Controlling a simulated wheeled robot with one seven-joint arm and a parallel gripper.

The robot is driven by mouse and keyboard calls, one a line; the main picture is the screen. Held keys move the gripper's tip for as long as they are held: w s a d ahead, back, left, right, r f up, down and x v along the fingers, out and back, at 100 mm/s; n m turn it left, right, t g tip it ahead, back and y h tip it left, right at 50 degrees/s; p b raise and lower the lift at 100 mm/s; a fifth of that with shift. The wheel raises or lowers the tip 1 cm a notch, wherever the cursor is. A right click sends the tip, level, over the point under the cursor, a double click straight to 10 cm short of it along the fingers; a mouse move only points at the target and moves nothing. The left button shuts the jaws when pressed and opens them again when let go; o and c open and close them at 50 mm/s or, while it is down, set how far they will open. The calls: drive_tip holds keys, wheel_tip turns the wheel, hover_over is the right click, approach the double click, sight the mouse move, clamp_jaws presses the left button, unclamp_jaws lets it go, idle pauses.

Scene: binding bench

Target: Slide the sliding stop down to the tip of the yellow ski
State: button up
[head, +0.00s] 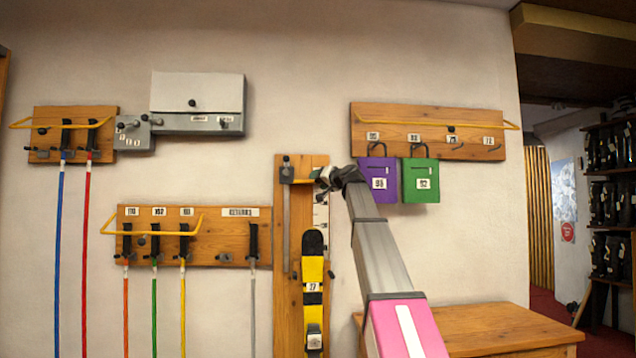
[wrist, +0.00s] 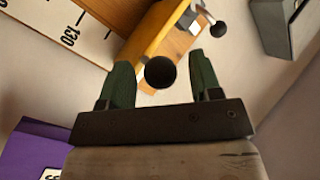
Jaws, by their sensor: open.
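The yellow ski (head: 313,275) stands upright against a wooden measuring board (head: 294,225), its black tip (head: 313,243) uppermost. The sliding stop (head: 302,181), a yellow bar, sits near the top of the board, well above the ski tip. In the wrist view the yellow stop (wrist: 151,44) has a round black knob (wrist: 160,73) at its near end. My gripper (head: 323,179) is at the right end of the stop. Its two dark green fingers are open, one on each side of the knob; I cannot tell whether they touch it. My gripper hides the knob in the head view.
A white scale (head: 321,214) runs down the board. A wooden bench (head: 480,325) stands below right. Pole racks (head: 205,250) are on the left wall.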

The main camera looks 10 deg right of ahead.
drive_tip(key=shift+w+a, duration=0.3)
drive_tip(key=shift+w, duration=0.1)
clamp_jaws()
wheel_tip(320, 180, down, 18)
idle(0.3)
drive_tip(key=shift+r, duration=0.1)
unclamp_jaws()
drive_tip(key=shift+s, duration=0.15)
